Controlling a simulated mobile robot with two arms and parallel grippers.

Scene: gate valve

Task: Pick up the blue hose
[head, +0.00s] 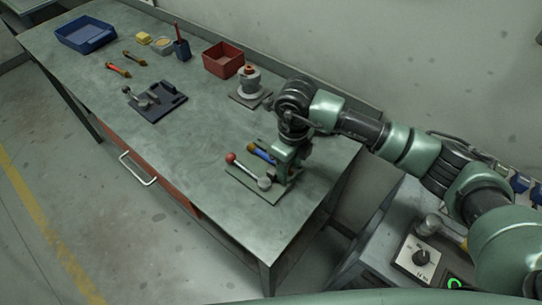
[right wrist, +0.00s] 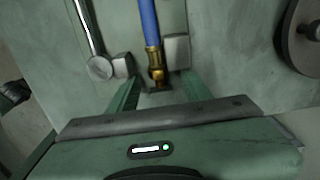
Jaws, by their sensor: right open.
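The blue hose (head: 263,155) is on the green plate (head: 246,184) near the table's near right end. In the right wrist view the blue hose (right wrist: 149,22) ends in a brass fitting that points toward my gripper. My right gripper (head: 281,170) is over the plate, close beside the hose, and hides part of it. In the wrist view my right gripper (right wrist: 160,93) is open, with a finger on either side of the fitting's end and nothing clamped. Contact cannot be told. My left gripper is not in view.
A lever with a red knob (head: 230,158) stands on the same plate, left of the hose. A grey valve-like fixture (head: 249,82) stands behind. A red bin (head: 222,60), a dark fixture (head: 156,101) and a blue tray (head: 86,34) are farther off. The table's middle is clear.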

